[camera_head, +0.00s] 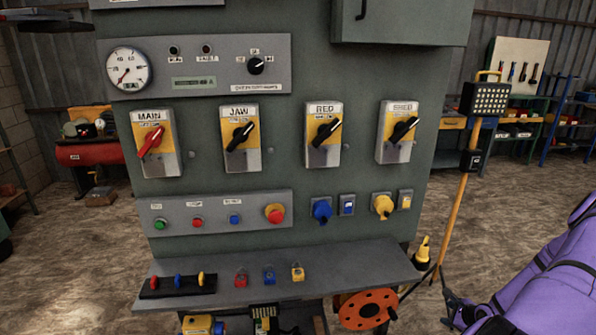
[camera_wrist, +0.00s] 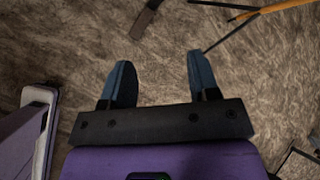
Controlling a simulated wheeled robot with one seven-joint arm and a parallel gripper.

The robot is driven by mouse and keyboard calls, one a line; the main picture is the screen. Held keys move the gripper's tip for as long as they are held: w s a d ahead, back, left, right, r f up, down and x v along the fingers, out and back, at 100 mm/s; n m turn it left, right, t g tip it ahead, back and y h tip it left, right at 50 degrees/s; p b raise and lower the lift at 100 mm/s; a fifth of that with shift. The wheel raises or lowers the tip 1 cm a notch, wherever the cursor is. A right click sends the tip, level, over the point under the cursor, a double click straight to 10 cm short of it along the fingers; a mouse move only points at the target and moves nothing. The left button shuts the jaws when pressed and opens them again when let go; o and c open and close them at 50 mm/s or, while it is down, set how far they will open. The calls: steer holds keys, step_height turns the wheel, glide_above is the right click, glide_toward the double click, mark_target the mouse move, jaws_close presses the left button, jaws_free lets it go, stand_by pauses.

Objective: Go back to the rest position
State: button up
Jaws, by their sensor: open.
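My gripper (camera_wrist: 160,84) shows in the wrist view with its two blue-grey fingers apart and nothing between them. It points down over bare brown floor. In the head view my purple arm (camera_head: 560,275) is at the lower right, clear of the control panel (camera_head: 340,185), and the fingertips cannot be made out there. The panel carries rotary switches marked MAIN (camera_head: 153,141), JAW (camera_head: 240,139), a third (camera_head: 325,133) and a fourth (camera_head: 400,131), each on a yellow and grey plate.
A shelf (camera_head: 225,287) below the panel holds red, blue and yellow padlocks (camera_head: 269,274) and a black rack (camera_head: 178,285). A yellow tripod stand (camera_head: 460,190) with a lamp is right of the panel, close to my arm. A red reel (camera_head: 367,309) hangs under the shelf.

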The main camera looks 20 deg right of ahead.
steer(key=w+a+r+n+g+h, duration=0.15)
steer(key=w+r+n, duration=0.35)
steer(key=r, duration=0.7)
steer(key=w+r+n+g, duration=0.2)
steer(key=w+r+n, duration=0.3)
steer(key=r, duration=0.8)
steer(key=w+a+r+n+h, duration=0.1)
steer(key=w+a+r+n, duration=0.15)
steer(key=a+r, duration=0.6)
steer(key=w+a+r+n+h, duration=0.1)
steer(key=a+r+n, duration=0.25)
steer(key=r, duration=0.95)
steer(key=s+a+r+n, duration=0.3)
steer(key=s+a+r, duration=0.1)
steer(key=a+r, duration=0.4)
steer(key=s+a+r+n, duration=0.2)
steer(key=s+a+r, duration=0.3)
steer(key=a, duration=0.4)
steer(key=s+a+r+n+y, duration=0.2)
steer(key=s+a+r+n, duration=0.1)
steer(key=s+a, duration=0.4)
steer(key=s+a+r+n+y, duration=0.2)
steer(key=s+a+r+n, duration=0.1)
steer(key=s+a, duration=0.4)
steer(key=shift+s+n, duration=0.8)
steer(key=shift+s, duration=0.45)
